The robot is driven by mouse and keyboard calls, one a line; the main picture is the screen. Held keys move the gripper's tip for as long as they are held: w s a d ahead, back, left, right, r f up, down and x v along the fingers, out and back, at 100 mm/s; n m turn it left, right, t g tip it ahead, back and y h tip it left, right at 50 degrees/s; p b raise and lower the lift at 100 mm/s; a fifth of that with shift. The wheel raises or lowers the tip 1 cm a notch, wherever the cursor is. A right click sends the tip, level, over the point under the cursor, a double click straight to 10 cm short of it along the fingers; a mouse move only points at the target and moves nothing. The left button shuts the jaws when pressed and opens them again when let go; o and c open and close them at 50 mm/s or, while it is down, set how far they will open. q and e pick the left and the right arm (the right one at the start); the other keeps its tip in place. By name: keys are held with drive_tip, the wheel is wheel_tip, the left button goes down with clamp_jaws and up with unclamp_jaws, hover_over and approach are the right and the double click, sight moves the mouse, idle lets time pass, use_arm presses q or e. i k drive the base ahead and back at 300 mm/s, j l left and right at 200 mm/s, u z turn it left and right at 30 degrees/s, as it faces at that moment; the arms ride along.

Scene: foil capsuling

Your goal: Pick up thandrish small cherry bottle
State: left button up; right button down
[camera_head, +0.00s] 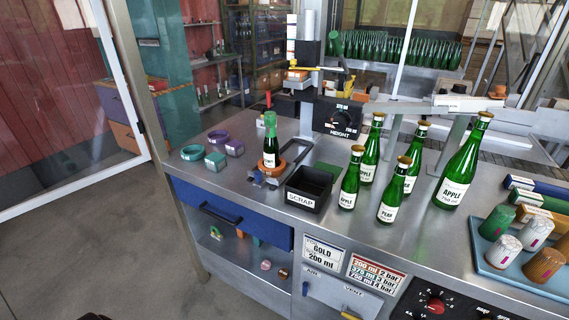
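Several green bottles with gold tops and white labels stand on the steel counter (235,171). A front small bottle (349,183) and one behind it (370,152) read APPLE. Another small one (391,195) reads PEAR. A further small bottle (417,150) has a label I cannot read clearly. A large bottle (459,172) to their right reads APPLE. One small bottle with a green top (270,142) stands upright in an orange holder (288,158); its label is too small to read. I cannot make out the word cherry on any label. Neither gripper is in view.
A blue tray (505,259) with capsule stacks lies at right.

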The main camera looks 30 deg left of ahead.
sight(271, 146)
drive_tip(key=i+j+z, duration=0.15)
drive_tip(key=j+z, duration=0.15)
drive_tip(key=j, duration=0.55)
drive_tip(key=j+z, duration=0.3)
drive_tip(key=j, duration=0.6)
